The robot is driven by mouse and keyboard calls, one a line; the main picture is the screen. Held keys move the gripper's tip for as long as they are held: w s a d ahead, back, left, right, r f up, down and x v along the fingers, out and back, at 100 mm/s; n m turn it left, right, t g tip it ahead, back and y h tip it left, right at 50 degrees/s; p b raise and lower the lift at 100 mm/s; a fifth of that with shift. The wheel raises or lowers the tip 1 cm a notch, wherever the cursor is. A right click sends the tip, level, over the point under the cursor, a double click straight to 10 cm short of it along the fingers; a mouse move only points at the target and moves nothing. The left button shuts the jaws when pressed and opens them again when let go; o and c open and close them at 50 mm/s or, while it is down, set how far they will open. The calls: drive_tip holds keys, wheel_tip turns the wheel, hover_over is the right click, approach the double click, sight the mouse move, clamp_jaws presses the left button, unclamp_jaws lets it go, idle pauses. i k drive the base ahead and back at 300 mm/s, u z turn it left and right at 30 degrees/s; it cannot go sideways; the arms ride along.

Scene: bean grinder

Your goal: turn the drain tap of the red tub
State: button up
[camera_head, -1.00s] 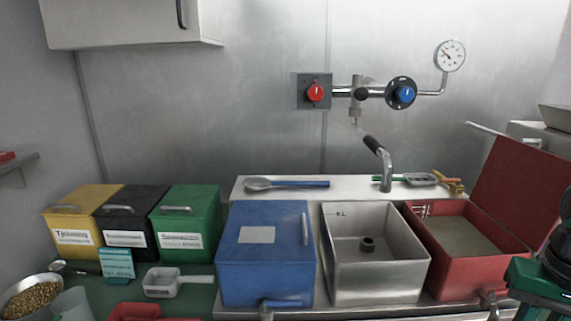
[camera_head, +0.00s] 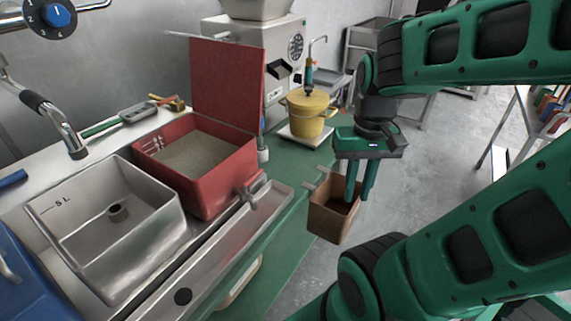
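The red tub (camera_head: 222,185) stands left of centre with its lid (camera_head: 230,80) raised, and holds a grey-brown fill (camera_head: 195,157). Its drain tap (camera_head: 252,190) is a grey metal fitting low on the front wall, over the metal drain channel (camera_head: 215,235). My gripper (camera_head: 359,194) points down to the right of the tap, clear of it. Its two green fingers are apart with nothing visible between them. They overlap the brown open box in the picture; I cannot tell whether they reach inside it.
The brown box (camera_head: 328,222) hangs at the green counter's right edge. A steel sink tub (camera_head: 150,225) stands left of the red tub, and part of a blue tub (camera_head: 35,285) shows beyond it. A yellow pot (camera_head: 306,115) stands behind. Open floor lies to the right.

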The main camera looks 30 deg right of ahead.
sight(244, 187)
drive_tip(key=z, duration=0.1)
drive_tip(key=k, duration=1)
drive_tip(key=u, duration=0.9)
drive_tip(key=i, duration=0.85)
drive_tip(key=z, duration=0.7)
